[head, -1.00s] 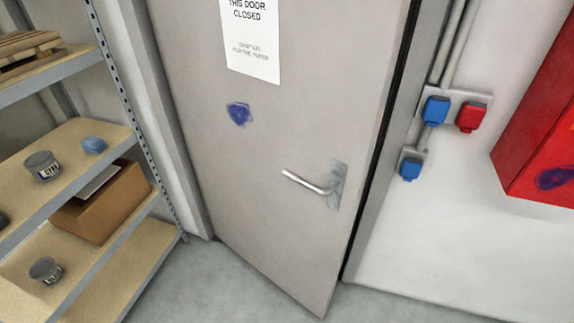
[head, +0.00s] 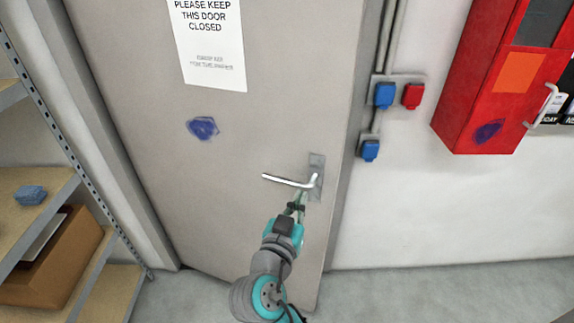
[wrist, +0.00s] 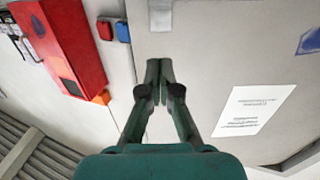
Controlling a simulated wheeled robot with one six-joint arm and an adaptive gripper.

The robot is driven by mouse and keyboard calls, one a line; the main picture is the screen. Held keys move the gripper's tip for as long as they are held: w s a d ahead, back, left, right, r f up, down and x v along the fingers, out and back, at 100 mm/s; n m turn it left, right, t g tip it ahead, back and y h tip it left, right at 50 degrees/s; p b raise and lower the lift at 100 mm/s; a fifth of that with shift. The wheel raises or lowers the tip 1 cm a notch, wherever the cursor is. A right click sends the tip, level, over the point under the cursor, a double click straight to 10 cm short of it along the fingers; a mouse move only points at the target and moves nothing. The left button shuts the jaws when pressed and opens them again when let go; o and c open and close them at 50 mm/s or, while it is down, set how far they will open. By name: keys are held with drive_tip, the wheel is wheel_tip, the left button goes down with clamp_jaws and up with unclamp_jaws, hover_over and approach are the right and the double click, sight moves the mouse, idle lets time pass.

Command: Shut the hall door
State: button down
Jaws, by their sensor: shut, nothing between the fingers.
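The grey hall door (head: 130,90) bears a white sign (head: 208,40) reading "PLEASE KEEP THIS DOOR CLOSED". Its lower free corner juts out past the foot of the wall, so it looks ajar. The lever handle (head: 290,181) lies level near the right edge. My gripper (head: 300,196) is shut and empty, just below the lever beside its plate; whether it touches the door I cannot tell. In the wrist view my shut fingers (wrist: 158,76) point at the door face (wrist: 215,65), with the sign (wrist: 252,110) to the right.
A metal shelf (head: 75,160) with a cardboard box (head: 55,262) stands left of the door. Blue and red sockets (head: 412,96) and a red cabinet (head: 490,75) are on the right wall. Grey floor (head: 440,295) is clear at the lower right.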

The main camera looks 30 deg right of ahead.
approach(317, 156)
drive_tip(key=x, duration=0.7)
drive_tip(key=shift+w+d, duration=0.1)
idle(0.4)
